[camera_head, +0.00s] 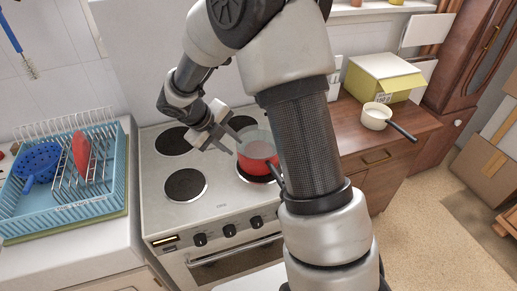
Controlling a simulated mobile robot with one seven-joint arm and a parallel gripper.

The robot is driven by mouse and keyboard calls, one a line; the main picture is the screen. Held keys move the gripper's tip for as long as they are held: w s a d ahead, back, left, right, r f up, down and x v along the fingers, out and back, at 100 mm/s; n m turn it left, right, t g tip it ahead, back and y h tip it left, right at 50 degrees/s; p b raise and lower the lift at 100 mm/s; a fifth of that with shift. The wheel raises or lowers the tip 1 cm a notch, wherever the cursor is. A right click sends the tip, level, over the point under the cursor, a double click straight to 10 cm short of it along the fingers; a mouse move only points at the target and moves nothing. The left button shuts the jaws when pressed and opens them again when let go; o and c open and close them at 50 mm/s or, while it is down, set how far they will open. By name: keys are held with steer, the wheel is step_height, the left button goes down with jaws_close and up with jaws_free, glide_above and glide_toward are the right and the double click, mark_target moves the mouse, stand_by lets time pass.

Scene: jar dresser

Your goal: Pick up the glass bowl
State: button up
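A clear glass bowl (257,135) shows as a pale see-through shape at the red pot (258,158) on the right side of the stove. I cannot tell whether it sits in the pot or on its rim. My gripper (234,140) is just left of the bowl, over the middle of the stovetop, with its fingers spread apart and pointing towards the bowl. It looks open and empty. I cannot tell whether a fingertip touches the bowl. My arm hides what lies right of the pot.
The white stove (215,205) has several dark burners. A blue dish rack (70,205) with a blue colander (38,162) stands left. On the wooden counter (352,135) at right are a yellow box (384,78) and a cream saucepan (375,117). The stove's left half is clear.

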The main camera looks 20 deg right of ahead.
steer(key=x, duration=0.8)
steer(key=shift+w, duration=0.2)
steer(key=shift+d, duration=0.15)
jaws_close()
stand_by(1.0)
